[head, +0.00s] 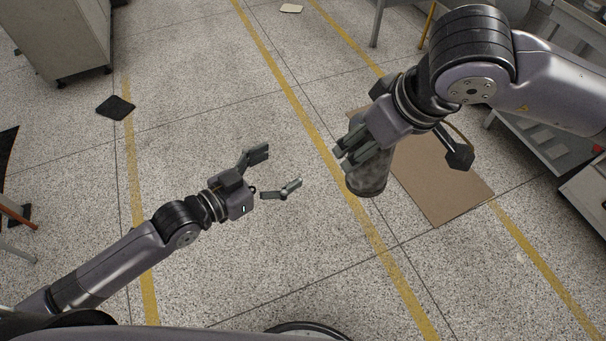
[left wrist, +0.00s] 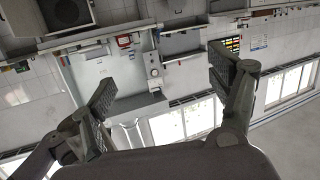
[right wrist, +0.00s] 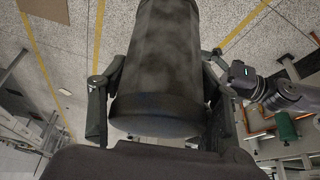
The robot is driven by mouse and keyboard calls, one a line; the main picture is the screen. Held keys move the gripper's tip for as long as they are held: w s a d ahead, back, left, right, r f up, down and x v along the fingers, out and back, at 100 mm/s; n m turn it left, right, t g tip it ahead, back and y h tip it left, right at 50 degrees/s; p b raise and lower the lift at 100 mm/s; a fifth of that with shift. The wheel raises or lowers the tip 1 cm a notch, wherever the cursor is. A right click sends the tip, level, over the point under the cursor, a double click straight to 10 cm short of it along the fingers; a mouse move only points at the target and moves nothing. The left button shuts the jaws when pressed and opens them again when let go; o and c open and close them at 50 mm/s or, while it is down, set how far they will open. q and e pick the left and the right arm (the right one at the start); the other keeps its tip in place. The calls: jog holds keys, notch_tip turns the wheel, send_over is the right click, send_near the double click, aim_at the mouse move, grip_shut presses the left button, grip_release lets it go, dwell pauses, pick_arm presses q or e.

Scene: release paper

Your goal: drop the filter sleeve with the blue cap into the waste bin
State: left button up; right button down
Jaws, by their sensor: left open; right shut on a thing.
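My right gripper (head: 350,158) is shut on a dark grey, mottled cylinder (head: 367,180), held above the floor. In the right wrist view the cylinder (right wrist: 165,65) fills the space between the two fingers (right wrist: 158,112). I cannot make out a waste bin for certain in any view.
A flat brown cardboard sheet (head: 445,185) lies on the speckled floor behind and right of the cylinder. A small dark mat (head: 115,107) lies at the left. A grey cabinet (head: 62,38) stands at the upper left, and benches (head: 545,125) line the right.

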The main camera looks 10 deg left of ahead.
pick_arm(q)
jog(key=s+d+r+m+g+h, duration=0.3)
jog(key=s+d+r+h, duration=0.3)
jog(key=s+r, duration=0.6)
jog(key=shift+y, duration=0.6)
jog(key=x, duration=0.4)
jog(key=r+x, duration=0.1)
jog(key=x, duration=0.8)
jog(key=shift+w+a+r, duration=0.1)
jog(key=shift+w+r, duration=0.15)
jog(key=shift+w, duration=0.15)
jog(key=shift+c, duration=0.2)
jog(key=c, duration=1.3)
jog(key=shift+c, duration=0.3)
pick_arm(e)
jog(key=shift+c, duration=2.3)
grip_release()
